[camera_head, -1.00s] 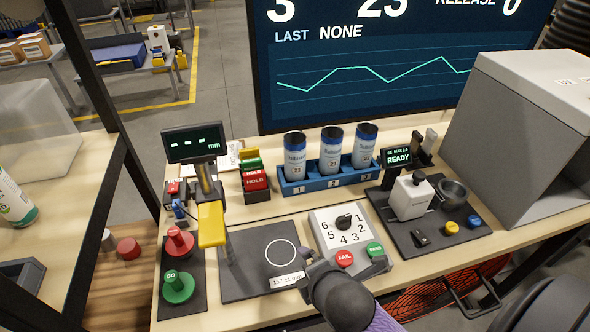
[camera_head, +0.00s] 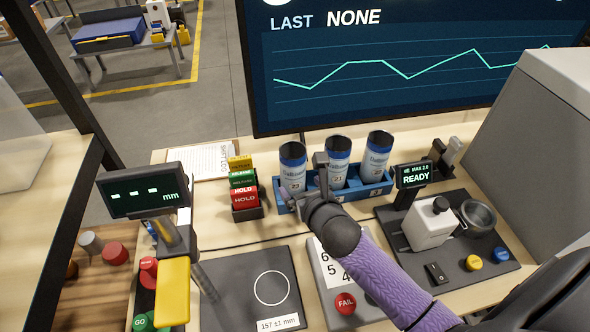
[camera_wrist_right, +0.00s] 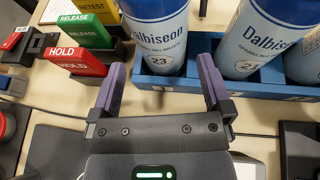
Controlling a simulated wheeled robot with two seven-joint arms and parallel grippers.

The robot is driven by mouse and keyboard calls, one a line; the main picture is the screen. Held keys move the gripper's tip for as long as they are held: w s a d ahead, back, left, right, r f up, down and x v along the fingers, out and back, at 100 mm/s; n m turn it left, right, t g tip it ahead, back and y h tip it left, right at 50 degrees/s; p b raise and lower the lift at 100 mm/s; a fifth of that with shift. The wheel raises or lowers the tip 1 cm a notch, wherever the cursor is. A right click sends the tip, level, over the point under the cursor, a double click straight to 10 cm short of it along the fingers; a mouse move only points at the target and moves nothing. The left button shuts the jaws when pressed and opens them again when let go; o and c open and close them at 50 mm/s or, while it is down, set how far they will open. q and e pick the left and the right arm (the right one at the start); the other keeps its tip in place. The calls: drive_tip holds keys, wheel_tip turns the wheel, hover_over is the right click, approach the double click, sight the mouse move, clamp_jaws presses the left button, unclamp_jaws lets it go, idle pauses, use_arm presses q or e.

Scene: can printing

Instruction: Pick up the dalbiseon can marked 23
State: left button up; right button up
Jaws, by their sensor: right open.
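Three white-and-blue dalbiseon cans stand upright in a blue rack (camera_head: 384,187) at the back of the table. The left can (camera_head: 293,166), the middle can (camera_head: 337,163) and the right can (camera_head: 374,158) show in the head view. In the right wrist view the left can (camera_wrist_right: 157,35) carries the mark 23, and the middle can (camera_wrist_right: 248,35) stands beside it. My right gripper (camera_wrist_right: 163,85) is open and empty, its purple fingers pointing at the left can, one on each side and short of it. My left gripper is not in view.
A card holder with red, green and yellow tags (camera_head: 244,190) stands left of the rack. A measuring stand with a display (camera_head: 143,193) and a dark mat (camera_head: 250,260) are in front.

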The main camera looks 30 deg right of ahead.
sight(298, 182)
drive_tip(key=b+x, duration=0.1)
drive_tip(key=x, duration=0.2)
drive_tip(key=b+x, duration=0.1)
drive_tip(key=x, duration=0.2)
drive_tip(key=shift+s+f, duration=0.1)
drive_tip(key=shift+f, duration=0.35)
drive_tip(key=shift+w, duration=0.35)
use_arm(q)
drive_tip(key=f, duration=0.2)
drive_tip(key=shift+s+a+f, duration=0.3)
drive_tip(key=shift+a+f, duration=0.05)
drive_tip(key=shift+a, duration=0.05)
use_arm(e)
drive_tip(key=shift+c, duration=0.7)
drive_tip(key=c, duration=0.8)
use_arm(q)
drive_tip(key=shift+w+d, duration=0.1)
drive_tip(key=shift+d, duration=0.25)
use_arm(e)
drive_tip(key=shift+r, duration=0.15)
drive_tip(key=shift+c, duration=0.2)
